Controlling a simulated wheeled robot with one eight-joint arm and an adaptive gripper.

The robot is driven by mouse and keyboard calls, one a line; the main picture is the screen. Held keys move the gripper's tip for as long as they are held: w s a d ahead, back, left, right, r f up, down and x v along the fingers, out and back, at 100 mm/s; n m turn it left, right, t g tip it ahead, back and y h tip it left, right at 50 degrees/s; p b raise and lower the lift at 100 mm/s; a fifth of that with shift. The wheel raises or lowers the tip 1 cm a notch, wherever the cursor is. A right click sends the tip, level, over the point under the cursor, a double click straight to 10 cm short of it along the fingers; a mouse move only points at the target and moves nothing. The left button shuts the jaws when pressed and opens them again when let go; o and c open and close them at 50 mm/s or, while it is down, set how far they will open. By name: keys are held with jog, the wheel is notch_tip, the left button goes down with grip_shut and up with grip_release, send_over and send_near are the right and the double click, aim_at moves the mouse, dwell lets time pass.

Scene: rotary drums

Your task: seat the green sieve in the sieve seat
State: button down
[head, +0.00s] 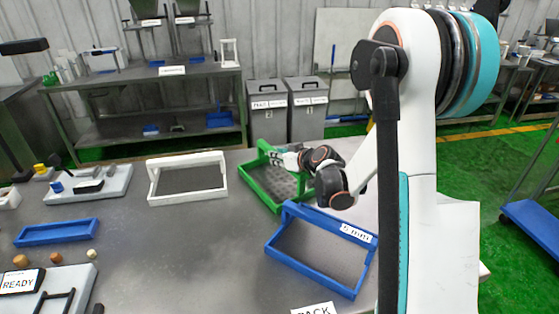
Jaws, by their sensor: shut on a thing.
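The green sieve (262,184) is a rectangular green frame with a grey mesh and a raised handle bar. It is at the table's back right, between a white sieve and a blue sieve. My gripper (276,157) is at the sieve's raised handle and shut on it. My wrist covers the sieve's right part and partly hides the fingertips. I cannot tell whether the sieve rests on the table or hangs just above it. I cannot pick out the sieve seat with certainty.
The blue sieve (310,284) lies close in front of the green one. The white sieve (152,183) stands to its left. A blue tray (57,232), a grey base with blue and black parts (115,177) and a READY display (20,282) are at left. The table's middle is clear.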

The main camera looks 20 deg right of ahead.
jog(key=shift+f, duration=0.15)
jog(key=c, duration=1.7)
grip_release()
jog(key=shift+o, duration=1.4)
